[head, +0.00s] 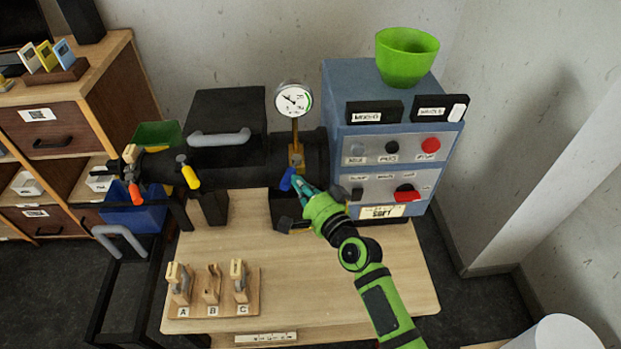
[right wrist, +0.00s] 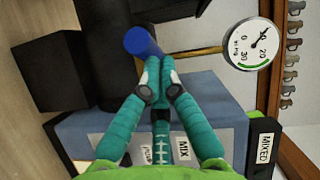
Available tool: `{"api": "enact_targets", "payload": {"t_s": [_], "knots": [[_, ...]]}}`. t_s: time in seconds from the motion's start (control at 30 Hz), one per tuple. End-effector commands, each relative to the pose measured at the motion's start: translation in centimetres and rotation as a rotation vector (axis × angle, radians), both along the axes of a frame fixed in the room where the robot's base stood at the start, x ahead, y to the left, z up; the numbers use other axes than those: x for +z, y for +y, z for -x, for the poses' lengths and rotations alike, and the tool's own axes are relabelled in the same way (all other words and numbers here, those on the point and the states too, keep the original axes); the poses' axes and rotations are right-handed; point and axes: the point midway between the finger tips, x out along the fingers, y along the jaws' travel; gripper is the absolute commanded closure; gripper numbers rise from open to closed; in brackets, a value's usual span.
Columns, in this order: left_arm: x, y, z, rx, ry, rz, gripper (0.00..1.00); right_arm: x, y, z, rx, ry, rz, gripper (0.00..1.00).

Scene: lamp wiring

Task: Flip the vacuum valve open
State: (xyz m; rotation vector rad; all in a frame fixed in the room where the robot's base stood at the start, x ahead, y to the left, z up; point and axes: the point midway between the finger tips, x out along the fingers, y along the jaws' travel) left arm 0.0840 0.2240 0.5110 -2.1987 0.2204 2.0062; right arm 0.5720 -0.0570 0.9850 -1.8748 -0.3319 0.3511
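The vacuum valve's blue handle (head: 287,179) sticks out at the front of the black chamber, below the brass stem of the pressure gauge (head: 294,99). In the right wrist view the blue handle (right wrist: 141,41) lies just beyond my fingertips. My right gripper (head: 301,185) reaches in from the lower right. Its teal fingers (right wrist: 156,80) are drawn together, with the tips at the near end of the handle. I cannot tell whether they touch it. The gauge (right wrist: 249,44) also shows in the wrist view. My left gripper is out of view.
The blue control cabinet (head: 341,110) stands close on the right, with a green bowl (head: 407,58) on top. Yellow (head: 189,174) and orange (head: 135,193) handles are at the left. A wooden holder (head: 212,309) stands on the table front; the tabletop centre is clear.

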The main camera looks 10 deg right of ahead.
Motion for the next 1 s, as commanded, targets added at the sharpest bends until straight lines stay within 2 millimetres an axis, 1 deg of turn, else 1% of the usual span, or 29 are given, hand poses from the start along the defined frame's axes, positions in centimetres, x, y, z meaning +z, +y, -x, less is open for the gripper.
{"api": "enact_targets", "payload": {"t_s": [0.1,0.4,1.0], "knots": [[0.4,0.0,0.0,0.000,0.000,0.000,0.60,0.0,0.9,0.0,0.003,0.003,-0.001,1.00],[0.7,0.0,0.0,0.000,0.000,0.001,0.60,0.0,2.0,-0.3,0.003,0.001,-0.001,1.00],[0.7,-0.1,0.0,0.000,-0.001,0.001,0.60,0.2,2.6,-0.3,0.009,0.000,-0.005,1.00]]}}
